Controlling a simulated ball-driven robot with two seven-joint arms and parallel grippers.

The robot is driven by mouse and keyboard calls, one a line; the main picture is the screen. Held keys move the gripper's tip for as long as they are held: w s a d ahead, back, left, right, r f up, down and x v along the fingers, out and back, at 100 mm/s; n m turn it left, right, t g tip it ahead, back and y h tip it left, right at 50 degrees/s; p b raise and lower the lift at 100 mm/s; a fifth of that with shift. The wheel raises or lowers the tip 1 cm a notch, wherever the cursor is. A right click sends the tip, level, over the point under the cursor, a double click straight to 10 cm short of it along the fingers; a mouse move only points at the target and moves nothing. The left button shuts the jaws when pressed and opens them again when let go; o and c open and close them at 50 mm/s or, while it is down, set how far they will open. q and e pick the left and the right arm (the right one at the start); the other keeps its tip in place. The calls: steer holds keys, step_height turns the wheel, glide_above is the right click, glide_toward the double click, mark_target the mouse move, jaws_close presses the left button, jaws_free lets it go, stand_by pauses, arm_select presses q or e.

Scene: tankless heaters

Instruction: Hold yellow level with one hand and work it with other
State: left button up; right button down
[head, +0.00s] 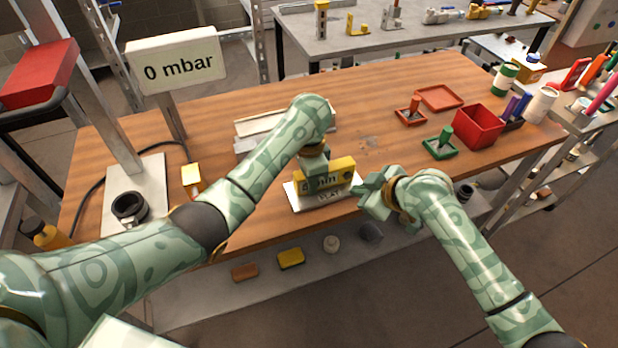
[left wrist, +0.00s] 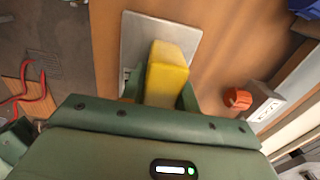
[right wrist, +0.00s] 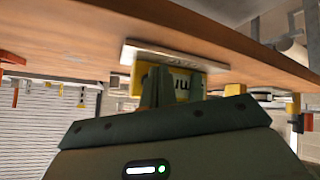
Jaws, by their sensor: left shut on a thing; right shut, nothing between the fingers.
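The yellow level (head: 342,166) stands upright on a pale plate (head: 294,203) near the front edge of the wooden bench, with dark lettering on its front. My left gripper (head: 314,162) comes down from above and is shut on the level. In the left wrist view the level (left wrist: 168,75) sits between its fingers over the plate (left wrist: 142,35). My right gripper (head: 368,194) is shut and empty at the level's right front. In the right wrist view its fingers (right wrist: 158,85) hide part of the level's front (right wrist: 192,82); contact cannot be told.
A sign reading 0 mbar (head: 178,62) stands at the left. A red bin (head: 480,127), a red tray (head: 439,97) and a green tray (head: 438,149) lie at the right. A small yellow block (head: 192,176) is left of the level. The bench's middle is mostly clear.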

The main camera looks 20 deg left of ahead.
mark_target(343, 180)
steer(key=shift+w+a, duration=0.55)
steer(key=shift+w, duration=0.15)
stand_by(1.5)
steer(key=shift+w+a, duration=0.3)
steer(key=shift+w, duration=0.05)
steer(key=shift+w+a, duration=0.1)
steer(key=shift+w, duration=0.05)
stand_by(0.5)
steer(key=shift+s+d, duration=0.4)
steer(key=shift+s, duration=0.15)
arm_select(q)
steer(key=o, duration=1.2)
steer(key=shift+c, duration=0.2)
arm_select(e)
steer(key=s+d, duration=0.3)
steer(key=s, duration=0.1)
steer(key=shift+s+d, duration=0.3)
steer(key=shift+s, duration=0.1)
